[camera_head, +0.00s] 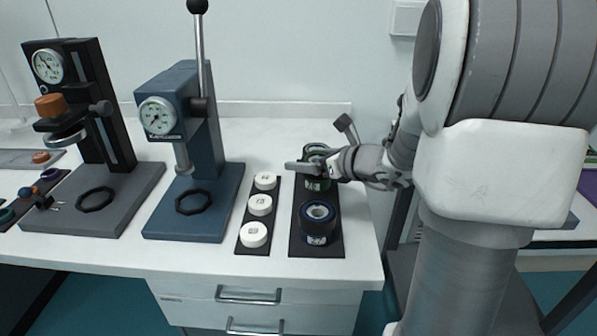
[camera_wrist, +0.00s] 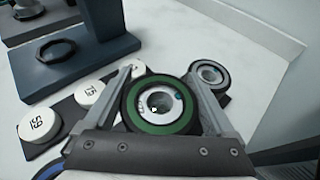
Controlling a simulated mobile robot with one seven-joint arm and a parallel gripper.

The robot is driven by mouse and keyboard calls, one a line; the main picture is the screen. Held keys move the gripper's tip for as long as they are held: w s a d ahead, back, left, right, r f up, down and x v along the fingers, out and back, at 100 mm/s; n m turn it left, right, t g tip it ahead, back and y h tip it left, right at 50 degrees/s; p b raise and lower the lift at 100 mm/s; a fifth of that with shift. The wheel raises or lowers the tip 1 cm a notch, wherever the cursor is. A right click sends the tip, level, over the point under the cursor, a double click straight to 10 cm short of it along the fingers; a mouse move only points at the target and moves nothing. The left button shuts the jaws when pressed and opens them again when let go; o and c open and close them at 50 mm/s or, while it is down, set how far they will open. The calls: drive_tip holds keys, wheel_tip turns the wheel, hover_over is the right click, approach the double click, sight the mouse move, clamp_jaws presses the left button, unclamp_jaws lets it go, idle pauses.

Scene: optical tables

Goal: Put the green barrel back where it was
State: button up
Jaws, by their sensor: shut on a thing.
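The green barrel (camera_wrist: 160,107) has a green rim, a grey face and a central hole. In the wrist view it sits between the two fingers of my gripper (camera_wrist: 172,95), which is shut on it. In the head view my gripper (camera_head: 308,168) crosses in front of the barrel, and its dark lower body (camera_head: 316,184) shows below the finger. It is over the rear part of the black mat (camera_head: 330,250), behind the blue-rimmed barrel (camera_head: 319,222). I cannot tell whether its base touches the mat.
Another dark, grey-rimmed barrel (camera_wrist: 208,75) stands close beyond the right finger. White numbered caps (camera_head: 260,205) line a strip to the left. A blue press (camera_head: 195,150) and a black press (camera_head: 95,150) stand further left. The table's right edge is close.

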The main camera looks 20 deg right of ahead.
drive_tip(key=shift+f+b, duration=0.9)
drive_tip(key=shift+f, duration=1.05)
drive_tip(key=shift+f, duration=0.15)
drive_tip(key=o, duration=1.4)
drive_tip(key=shift+c, duration=0.2)
drive_tip(key=shift+s+r, duration=0.1)
drive_tip(key=shift+r, duration=0.15)
drive_tip(key=p+v, duration=0.3)
drive_tip(key=v, duration=0.8)
drive_tip(key=shift+s+d, duration=0.2)
drive_tip(key=shift+s, duration=0.1)
drive_tip(key=shift+a, duration=0.1)
